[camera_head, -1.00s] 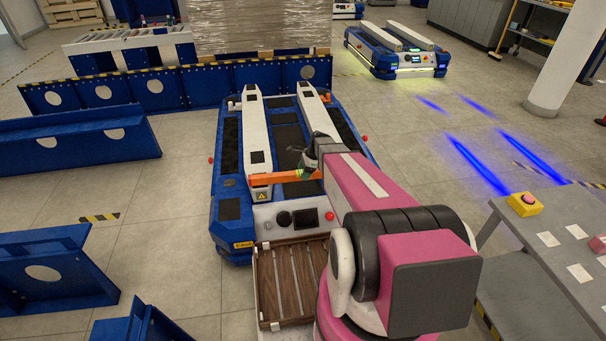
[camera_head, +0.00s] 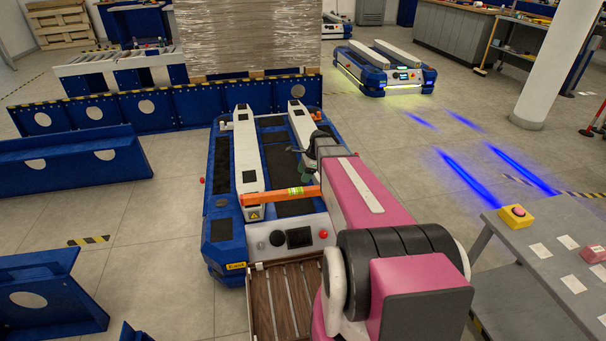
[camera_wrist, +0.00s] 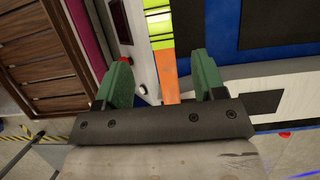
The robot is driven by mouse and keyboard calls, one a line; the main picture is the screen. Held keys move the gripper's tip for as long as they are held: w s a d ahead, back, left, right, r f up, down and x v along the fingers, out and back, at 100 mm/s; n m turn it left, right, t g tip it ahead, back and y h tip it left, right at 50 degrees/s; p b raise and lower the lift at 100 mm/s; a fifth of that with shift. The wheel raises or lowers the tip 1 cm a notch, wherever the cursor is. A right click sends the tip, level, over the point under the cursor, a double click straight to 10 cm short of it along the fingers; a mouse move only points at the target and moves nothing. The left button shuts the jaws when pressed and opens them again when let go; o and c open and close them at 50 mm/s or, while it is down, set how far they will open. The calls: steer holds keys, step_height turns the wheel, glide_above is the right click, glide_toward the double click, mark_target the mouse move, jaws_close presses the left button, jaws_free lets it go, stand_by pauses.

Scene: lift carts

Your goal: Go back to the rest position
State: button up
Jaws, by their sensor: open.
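My gripper (camera_head: 305,178) is above the front of the blue and white lift cart, partly hidden behind my pink arm in the head view. In the wrist view its two green fingers (camera_wrist: 163,85) are spread wide apart. An orange spirit level (camera_head: 275,196) with yellow-green vials lies across the front end of the cart's white bar. In the wrist view the level (camera_wrist: 158,28) shows in the gap between the fingers, and they do not close on it. How far the fingertips are above it I cannot tell.
The blue lift cart (camera_head: 222,228) stands in front of me, with a brown slatted wooden surface (camera_head: 284,300) nearer. A grey table (camera_head: 560,262) with a yellow button box (camera_head: 516,215) is at right. Blue barriers (camera_head: 65,165) stand at left. Open floor lies around the second cart (camera_head: 383,78).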

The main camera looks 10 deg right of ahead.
steer(key=s+a+r+n+h, duration=0.2)
steer(key=s+n, duration=0.7)
steer(key=s, duration=0.1)
steer(key=s+a+r+n+h, duration=0.2)
steer(key=s+r+n, duration=0.1)
steer(key=s+n, duration=0.6)
steer(key=shift+s+r, duration=0.35)
steer(key=shift+s, duration=0.8)
